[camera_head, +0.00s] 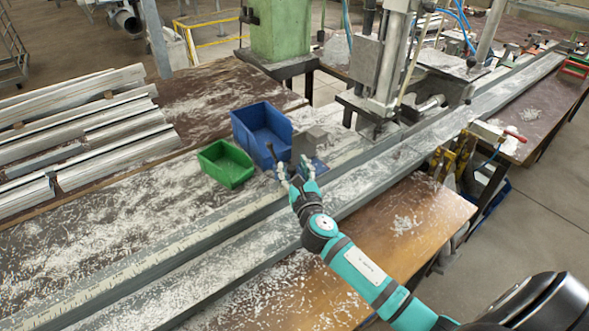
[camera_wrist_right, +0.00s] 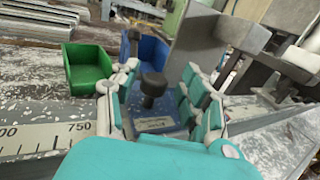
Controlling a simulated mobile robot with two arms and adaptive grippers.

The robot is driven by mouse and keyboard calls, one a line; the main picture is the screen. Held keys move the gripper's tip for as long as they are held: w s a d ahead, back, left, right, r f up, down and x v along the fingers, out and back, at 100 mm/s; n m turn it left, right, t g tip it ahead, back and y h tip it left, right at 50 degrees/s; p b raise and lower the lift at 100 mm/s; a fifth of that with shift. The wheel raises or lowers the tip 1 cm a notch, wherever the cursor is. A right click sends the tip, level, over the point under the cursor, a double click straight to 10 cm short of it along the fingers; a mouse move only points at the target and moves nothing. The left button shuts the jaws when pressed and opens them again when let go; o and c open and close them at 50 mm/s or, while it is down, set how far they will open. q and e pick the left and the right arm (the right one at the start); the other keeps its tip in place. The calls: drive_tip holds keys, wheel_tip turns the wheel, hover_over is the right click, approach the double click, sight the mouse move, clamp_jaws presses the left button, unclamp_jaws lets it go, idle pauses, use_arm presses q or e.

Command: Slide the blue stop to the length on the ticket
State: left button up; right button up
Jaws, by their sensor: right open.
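The blue stop (camera_head: 319,168) sits on the long rail with a grey metal block on top. In the right wrist view its blue base (camera_wrist_right: 158,124) carries a pale label, too blurred to read, and a dark knob (camera_wrist_right: 153,88) stands up from it. My right gripper (camera_head: 294,172) is open at the stop. In the wrist view its two fingers (camera_wrist_right: 160,82) stand on either side of the knob, with gaps visible. A scale (camera_wrist_right: 45,138) runs along the rail, with 750 readable left of the gripper. I see no readable ticket. My left gripper is out of view.
A green bin (camera_head: 226,165) and a larger blue bin (camera_head: 262,130) stand just behind the rail. Metal profiles (camera_head: 80,120) lie at the left. A machine column (camera_head: 385,70) stands over the rail at the right. The rail (camera_head: 180,250) toward the front left is clear except for shavings.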

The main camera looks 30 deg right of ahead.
drive_tip(key=v, duration=1.2)
drive_tip(key=shift+s+d, duration=0.1)
drive_tip(key=shift+s+f, duration=0.1)
drive_tip(key=shift+f, duration=0.05)
drive_tip(key=a+b+v, duration=0.1)
drive_tip(key=b+v, duration=0.2)
drive_tip(key=v, duration=0.2)
drive_tip(key=p+x, duration=0.1)
drive_tip(key=x, duration=0.7)
drive_tip(key=p+x, duration=0.2)
drive_tip(key=x, duration=0.6)
drive_tip(key=shift+d+r, duration=0.15)
drive_tip(key=shift+r, duration=0.1)
drive_tip(key=shift+w+d, duration=0.1)
drive_tip(key=shift+w, duration=0.6)
drive_tip(key=shift+c, duration=0.4)
